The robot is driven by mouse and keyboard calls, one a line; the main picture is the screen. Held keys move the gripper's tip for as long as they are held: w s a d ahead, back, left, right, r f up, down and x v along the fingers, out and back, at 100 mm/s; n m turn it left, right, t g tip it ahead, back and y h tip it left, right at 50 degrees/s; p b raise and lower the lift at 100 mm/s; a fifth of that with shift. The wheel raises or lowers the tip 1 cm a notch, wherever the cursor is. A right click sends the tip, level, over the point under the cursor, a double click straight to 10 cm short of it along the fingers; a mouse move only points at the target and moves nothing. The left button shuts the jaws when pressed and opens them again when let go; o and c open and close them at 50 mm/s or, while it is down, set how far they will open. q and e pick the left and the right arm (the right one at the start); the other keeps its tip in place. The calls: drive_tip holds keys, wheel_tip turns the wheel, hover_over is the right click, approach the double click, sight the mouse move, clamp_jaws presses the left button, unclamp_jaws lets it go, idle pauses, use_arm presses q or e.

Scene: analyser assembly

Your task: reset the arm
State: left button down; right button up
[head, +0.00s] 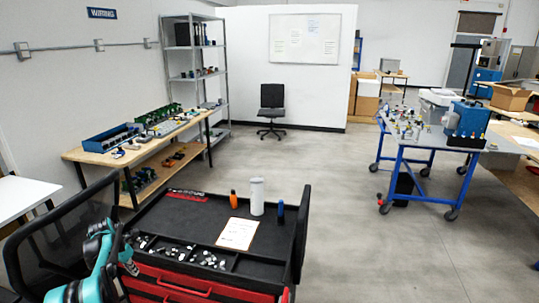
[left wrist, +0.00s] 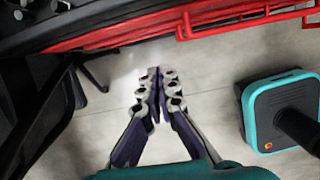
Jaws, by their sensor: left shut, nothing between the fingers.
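My left arm (head: 95,278) comes in at the lower left of the head view, beside the left end of the black and red tool cart (head: 165,215). In the left wrist view my left gripper (left wrist: 158,80) has its fingers together, with nothing between them. It is over bare floor, in front of the cart's red drawer front (left wrist: 120,32), and apart from it. My right gripper is in neither view.
On the cart top stand a white bottle (head: 257,196), an orange item (head: 233,199) and a blue item (head: 281,211), beside a paper sheet (head: 237,234). A black chair back (head: 60,235) is close at the left. Open floor (head: 340,200) lies beyond the cart.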

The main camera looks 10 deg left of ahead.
use_arm(q)
drive_tip(key=s+d+r+m+t, duration=0.1)
drive_tip(key=s+d+r+m, duration=0.2)
drive_tip(key=d+r+m, duration=0.8)
drive_tip(key=s+d+r+m+t, duration=0.1)
drive_tip(key=s+d+r+m, duration=0.35)
drive_tip(key=d, duration=0.95)
drive_tip(key=s+d+m+t, duration=0.2)
drive_tip(key=s+d+m, duration=1.7)
drive_tip(key=s, duration=0.1)
drive_tip(key=shift+f, duration=0.3)
